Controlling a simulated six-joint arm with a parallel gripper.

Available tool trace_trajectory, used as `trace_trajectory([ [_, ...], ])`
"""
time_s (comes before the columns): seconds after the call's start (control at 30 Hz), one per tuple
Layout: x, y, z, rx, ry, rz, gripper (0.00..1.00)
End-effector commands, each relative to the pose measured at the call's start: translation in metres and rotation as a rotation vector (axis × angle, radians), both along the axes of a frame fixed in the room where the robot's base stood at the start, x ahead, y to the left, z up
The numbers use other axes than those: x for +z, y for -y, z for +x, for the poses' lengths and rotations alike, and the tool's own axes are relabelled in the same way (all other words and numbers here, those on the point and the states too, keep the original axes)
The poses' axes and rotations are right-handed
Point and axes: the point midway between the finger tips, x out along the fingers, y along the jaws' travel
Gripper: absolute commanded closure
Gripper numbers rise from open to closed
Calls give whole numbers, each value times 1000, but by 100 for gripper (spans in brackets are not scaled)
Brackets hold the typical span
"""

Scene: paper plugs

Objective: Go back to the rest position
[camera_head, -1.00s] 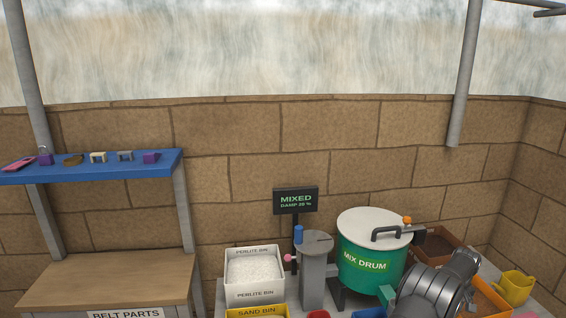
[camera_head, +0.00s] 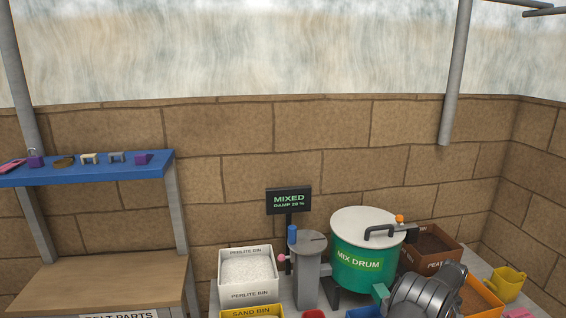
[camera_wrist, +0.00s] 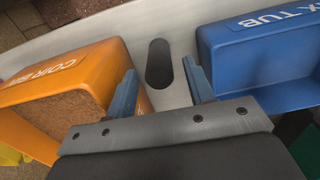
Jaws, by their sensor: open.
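My gripper (camera_wrist: 160,84) shows in the wrist view with its two blue-grey fingers apart and nothing between them. It is above a pale surface (camera_wrist: 165,105) with a dark slot (camera_wrist: 160,63), between an orange coir bin (camera_wrist: 95,55) on the left and a blue mix tub (camera_wrist: 262,60) on the right. In the head view my dark arm shows at the lower right, and my gripper is out of sight.
A green mix drum (camera_head: 348,275) with a white lid stands near my arm. A perlite bin (camera_head: 249,291), grey post (camera_head: 307,280), peat bin (camera_head: 428,262) and yellow can (camera_head: 507,284) are around it. A blue shelf (camera_head: 100,172) with small parts hangs at left.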

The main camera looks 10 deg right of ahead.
Motion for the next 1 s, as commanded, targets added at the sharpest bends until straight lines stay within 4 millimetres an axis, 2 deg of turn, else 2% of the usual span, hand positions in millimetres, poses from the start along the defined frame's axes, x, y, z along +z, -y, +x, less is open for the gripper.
trace_trajectory([
  [0.03,20,3,2,0,6,-9,51],
  [0.17,46,2,2,0,5,-7,51],
  [0.9,119,11,-118,-1,3,-5,51],
  [1.0,127,-3,-96,5,3,-4,51],
])
